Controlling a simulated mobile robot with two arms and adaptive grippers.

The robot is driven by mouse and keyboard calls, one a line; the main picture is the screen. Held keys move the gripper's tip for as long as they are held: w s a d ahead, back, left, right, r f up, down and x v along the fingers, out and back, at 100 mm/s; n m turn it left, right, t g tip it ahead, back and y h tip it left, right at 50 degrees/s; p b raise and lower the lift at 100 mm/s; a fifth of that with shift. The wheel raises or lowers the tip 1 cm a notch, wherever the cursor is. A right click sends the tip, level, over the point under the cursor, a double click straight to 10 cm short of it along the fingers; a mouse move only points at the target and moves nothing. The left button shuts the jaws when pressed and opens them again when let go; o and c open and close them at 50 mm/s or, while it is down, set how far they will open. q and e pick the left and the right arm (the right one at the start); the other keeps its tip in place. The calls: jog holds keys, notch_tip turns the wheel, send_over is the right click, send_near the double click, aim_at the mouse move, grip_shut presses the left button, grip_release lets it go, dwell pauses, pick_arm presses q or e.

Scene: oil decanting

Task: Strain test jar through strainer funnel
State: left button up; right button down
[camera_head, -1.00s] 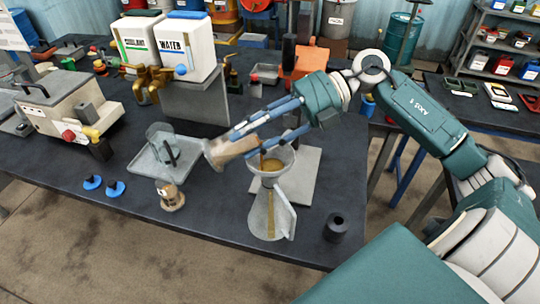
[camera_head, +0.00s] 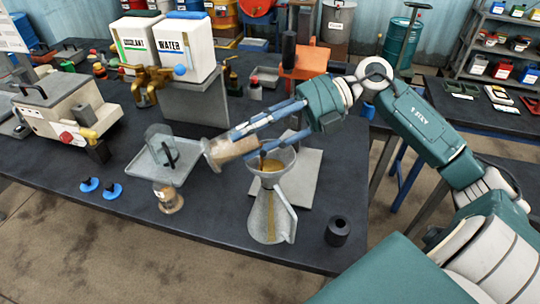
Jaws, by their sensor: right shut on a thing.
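My right gripper (camera_head: 245,140) comes in from the right, with its long blue fingers shut on the test jar (camera_head: 226,151). The jar is brownish and lies tilted nearly level, one end close to the strainer funnel (camera_head: 285,157). Dark brown liquid shows at the jar's right end and inside the funnel. The fingers partly hide the jar and the funnel's rim. The funnel sits on top of a clear conical vessel (camera_head: 262,218) with a side handle and an amber streak inside. My left gripper is not in view.
A grey tray (camera_head: 182,178) with a clear cup and black handle stands left of the jar. A small brown-filled jar (camera_head: 168,200), blue discs (camera_head: 112,191) and a black cylinder (camera_head: 338,231) stand nearby. A grey plate (camera_head: 302,188) lies behind the vessel.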

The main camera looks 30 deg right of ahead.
jog(key=shift+s+d+y+b, duration=0.2)
jog(key=shift+d+y+b, duration=0.6)
jog(key=shift+b, duration=0.9)
jog(key=shift+d+r+t+y+b, duration=0.15)
jog(key=shift+t+y+b, duration=0.35)
jog(key=shift+y+b, duration=0.55)
